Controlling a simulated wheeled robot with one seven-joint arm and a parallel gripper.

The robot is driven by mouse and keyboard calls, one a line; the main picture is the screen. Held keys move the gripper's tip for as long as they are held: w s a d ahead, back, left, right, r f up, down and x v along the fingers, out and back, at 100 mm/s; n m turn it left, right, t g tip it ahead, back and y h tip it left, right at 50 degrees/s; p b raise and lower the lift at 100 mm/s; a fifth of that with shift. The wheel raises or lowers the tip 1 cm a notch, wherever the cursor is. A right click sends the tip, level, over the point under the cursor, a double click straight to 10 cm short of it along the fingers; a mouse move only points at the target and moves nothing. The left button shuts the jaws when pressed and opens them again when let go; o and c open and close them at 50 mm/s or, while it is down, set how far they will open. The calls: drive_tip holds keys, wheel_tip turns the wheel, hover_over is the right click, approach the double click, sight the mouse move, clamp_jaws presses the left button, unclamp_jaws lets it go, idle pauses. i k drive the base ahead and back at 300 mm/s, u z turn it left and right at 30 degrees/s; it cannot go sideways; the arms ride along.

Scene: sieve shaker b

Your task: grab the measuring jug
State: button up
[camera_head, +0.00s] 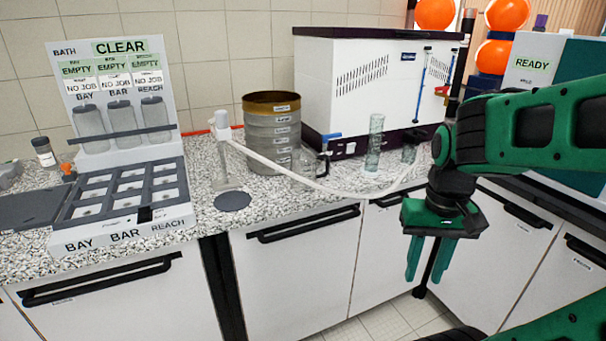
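A clear jug with a dark handle (307,167), which looks like the measuring jug, stands on the speckled counter just right of the stacked sieves. A pale hose passes in front of it, and its see-through body is hard to make out. My gripper (425,275) has green fingers pointing down. The fingers are apart with nothing between them. It hangs in front of the counter's edge, to the right of the jug and well apart from it.
The metal sieve stack (272,133) stands left of the jug, and a tall clear cylinder (375,143) stands to its right. A white hose (290,172) droops across the counter. A white machine (350,85) stands behind. A labelled rack (120,190) fills the left.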

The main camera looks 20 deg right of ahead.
sight(304, 162)
drive_tip(key=u, duration=1.15)
drive_tip(key=k, duration=1.45)
drive_tip(key=z, duration=0.55)
drive_tip(key=i, duration=1)
